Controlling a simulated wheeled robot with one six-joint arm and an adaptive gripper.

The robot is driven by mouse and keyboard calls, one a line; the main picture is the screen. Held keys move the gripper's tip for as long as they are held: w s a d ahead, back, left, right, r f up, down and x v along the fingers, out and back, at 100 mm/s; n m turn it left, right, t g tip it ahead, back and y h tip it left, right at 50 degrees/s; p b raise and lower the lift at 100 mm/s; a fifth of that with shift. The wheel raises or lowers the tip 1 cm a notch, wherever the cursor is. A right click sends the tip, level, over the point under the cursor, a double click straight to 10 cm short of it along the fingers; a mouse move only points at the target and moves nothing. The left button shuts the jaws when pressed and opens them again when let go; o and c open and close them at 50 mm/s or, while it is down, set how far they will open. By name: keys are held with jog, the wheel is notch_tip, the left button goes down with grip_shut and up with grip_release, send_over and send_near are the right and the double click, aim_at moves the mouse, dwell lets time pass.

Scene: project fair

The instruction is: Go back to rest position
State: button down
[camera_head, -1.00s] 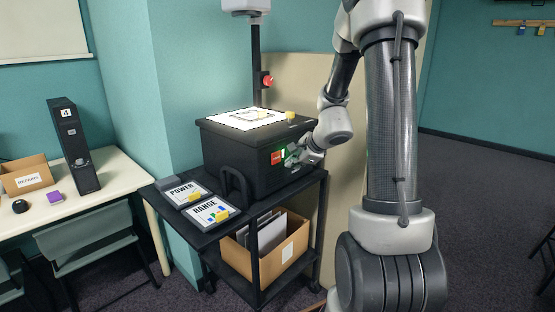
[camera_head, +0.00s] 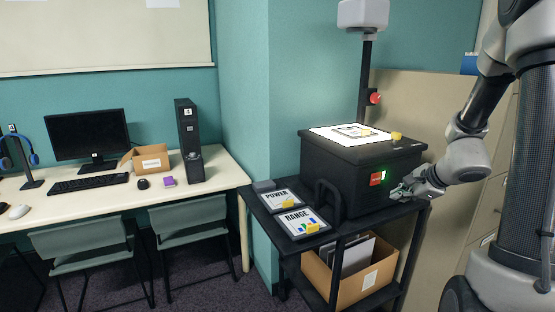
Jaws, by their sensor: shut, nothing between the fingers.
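My gripper (camera_head: 401,191) is shut and empty at the right front of the black box-shaped machine (camera_head: 330,182). The machine's front shows a red switch (camera_head: 376,179) and a lit green strip beside it. The gripper is just right of the switch; I cannot tell whether it touches the machine. My arm reaches in from the right edge of the view.
The machine stands on a black cart (camera_head: 262,213) with POWER (camera_head: 281,199) and RANGE (camera_head: 305,222) cards. A cardboard box (camera_head: 374,287) sits on its lower shelf. A cream desk (camera_head: 120,194) with a monitor (camera_head: 88,137) and chairs is at left. A beige partition stands behind the cart.

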jog(key=s+a+r+n+g+y, duration=0.1)
jog(key=s+a+r+n+g, duration=0.15)
jog(key=s+n, duration=0.5)
jog(key=s+a+r+n+g, duration=0.2)
jog(key=s+a+n+g, duration=0.25)
jog(key=s, duration=0.65)
jog(key=s+a+r+n+t+h, duration=0.1)
jog(key=s+r+n+t+h, duration=0.1)
jog(key=s+r+n, duration=0.6)
jog(key=shift+s+r+n+t+h, duration=0.35)
jog(key=shift+r+h, duration=0.25)
jog(key=shift+r, duration=0.3)
